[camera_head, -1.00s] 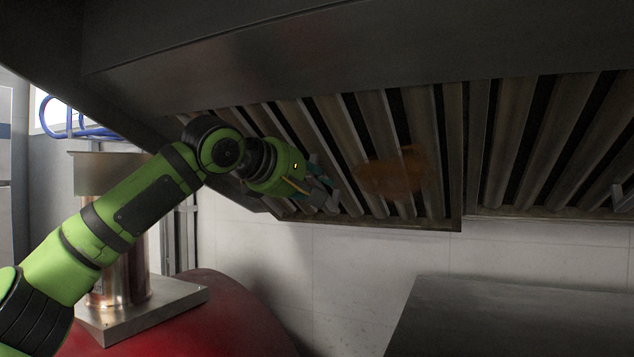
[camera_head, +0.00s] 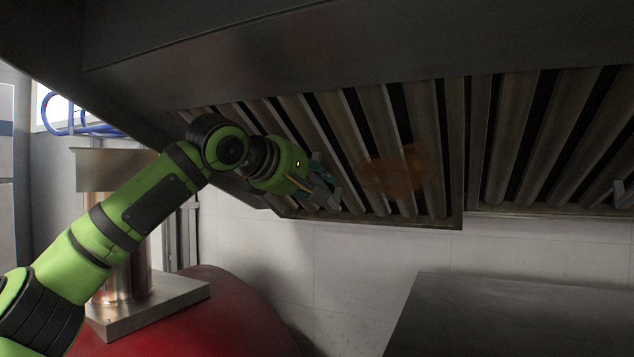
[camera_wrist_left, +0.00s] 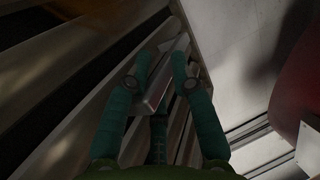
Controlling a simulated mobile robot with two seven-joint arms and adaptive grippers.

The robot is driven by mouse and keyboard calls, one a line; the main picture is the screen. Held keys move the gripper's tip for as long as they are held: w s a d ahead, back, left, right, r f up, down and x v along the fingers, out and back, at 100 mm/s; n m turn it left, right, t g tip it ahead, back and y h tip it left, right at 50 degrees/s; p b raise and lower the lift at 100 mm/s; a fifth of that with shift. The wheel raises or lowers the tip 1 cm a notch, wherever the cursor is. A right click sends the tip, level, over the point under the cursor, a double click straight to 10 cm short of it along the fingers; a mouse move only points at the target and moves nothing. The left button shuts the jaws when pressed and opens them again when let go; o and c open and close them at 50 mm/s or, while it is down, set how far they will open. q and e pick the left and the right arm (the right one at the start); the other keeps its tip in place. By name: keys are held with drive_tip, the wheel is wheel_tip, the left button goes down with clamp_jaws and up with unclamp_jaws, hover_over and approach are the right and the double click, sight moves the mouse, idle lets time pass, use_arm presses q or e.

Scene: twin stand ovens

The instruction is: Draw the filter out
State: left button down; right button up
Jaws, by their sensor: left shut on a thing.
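The filter (camera_head: 378,150) is a slanted metal panel with long baffle slats and dark slots, under the hood. A brown-orange stain marks its right part. It appears seated in the hood, with its lower edge along the frame. My left gripper (camera_head: 328,194) is at the filter's lower left part, shut on its small grey metal handle (camera_wrist_left: 160,88). In the left wrist view the two green fingers (camera_wrist_left: 160,78) stand on either side of the handle. The exact finger contact is dark and hard to see. My right gripper is not in view.
A second slatted filter (camera_head: 560,140) with its own handle (camera_head: 622,194) is at the right. The hood's front panel (camera_head: 330,50) hangs above. Below are a red rounded body (camera_head: 230,310), a metal flue (camera_head: 122,230) and a dark flat top (camera_head: 510,320). White wall lies behind.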

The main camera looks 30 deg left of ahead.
use_arm(q)
drive_tip(key=shift+w+f, duration=0.3)
drive_tip(key=shift+w, duration=0.3)
drive_tip(key=shift+w+f, duration=0.1)
drive_tip(key=shift+w+f, duration=0.6)
drive_tip(key=shift+w, duration=0.2)
drive_tip(key=shift+w, duration=0.1)
drive_tip(key=shift+w+f, duration=0.5)
drive_tip(key=shift+b, duration=0.3)
drive_tip(key=shift+f, duration=0.15)
drive_tip(key=shift+s+f+b, duration=0.4)
drive_tip(key=shift+f+b, duration=0.35)
drive_tip(key=shift+b, duration=0.15)
drive_tip(key=shift+s+f+b, duration=0.4)
drive_tip(key=shift+f+b, duration=0.4)
drive_tip(key=shift+b, duration=0.05)
drive_tip(key=shift+s+f+b, duration=0.4)
drive_tip(key=shift+f+b, duration=0.35)
drive_tip(key=shift+b, duration=0.15)
